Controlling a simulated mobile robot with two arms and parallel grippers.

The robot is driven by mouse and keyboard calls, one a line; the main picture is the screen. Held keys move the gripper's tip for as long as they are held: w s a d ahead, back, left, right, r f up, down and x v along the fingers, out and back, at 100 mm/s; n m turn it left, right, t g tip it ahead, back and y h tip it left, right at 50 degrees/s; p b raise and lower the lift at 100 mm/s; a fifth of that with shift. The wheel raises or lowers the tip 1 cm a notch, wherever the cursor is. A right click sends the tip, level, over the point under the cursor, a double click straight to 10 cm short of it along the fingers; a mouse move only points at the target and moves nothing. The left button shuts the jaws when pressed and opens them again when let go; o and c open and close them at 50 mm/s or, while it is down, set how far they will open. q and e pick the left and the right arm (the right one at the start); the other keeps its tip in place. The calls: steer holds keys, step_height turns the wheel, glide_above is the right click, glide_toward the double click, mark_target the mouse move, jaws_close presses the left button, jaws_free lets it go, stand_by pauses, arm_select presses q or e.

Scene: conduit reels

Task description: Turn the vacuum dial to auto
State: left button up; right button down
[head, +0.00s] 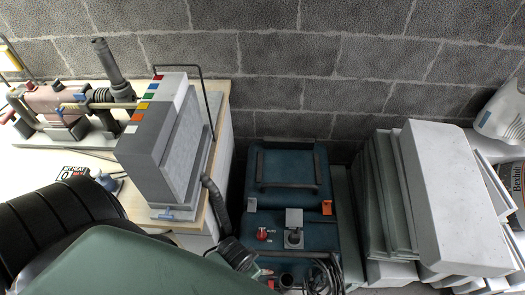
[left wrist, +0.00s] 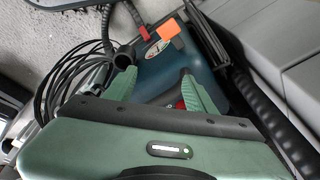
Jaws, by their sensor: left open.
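The vacuum (head: 290,165) is a dark teal box on the floor by the block wall. Its red dial (head: 263,233) sits on the top panel, left of a grey socket box (head: 294,216). The dial's setting is too small to read. My left gripper (left wrist: 158,75) is open, its two green fingers spread over the vacuum's teal body (left wrist: 222,62) in the left wrist view. A small red part shows beside the right finger and is mostly hidden; I cannot tell whether it touches. In the head view my green arm covers the lower left. My right gripper is not in view.
A black hose (head: 215,200) runs down to the vacuum's left side. Coiled black cable (head: 325,275) lies at its front. A workbench with a grey block (head: 150,150) stands left; stacked slabs (head: 445,190) stand close on the right. An orange latch (left wrist: 170,32) lies beyond the fingers.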

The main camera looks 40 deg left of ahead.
arm_select(q)
step_height(320, 180, up, 13)
steer(key=w+a+m+b, duration=0.1)
steer(key=w+m+b, duration=0.1)
steer(key=w, duration=0.1)
steer(key=m+g, duration=0.2)
steer(key=m, duration=1.3)
glide_above(262, 233)
steer(key=f, duration=1.1)
steer(key=shift+s+a, duration=0.15)
steer(key=shift+s, duration=0.05)
steer(key=shift+w+f, duration=0.15)
steer(key=shift+f, duration=0.05)
steer(key=shift+f+m, duration=0.3)
steer(key=shift+f, duration=0.05)
step_height(262, 233, down, 7)
steer(key=shift+f+b, duration=0.1)
steer(key=shift+b, duration=0.8)
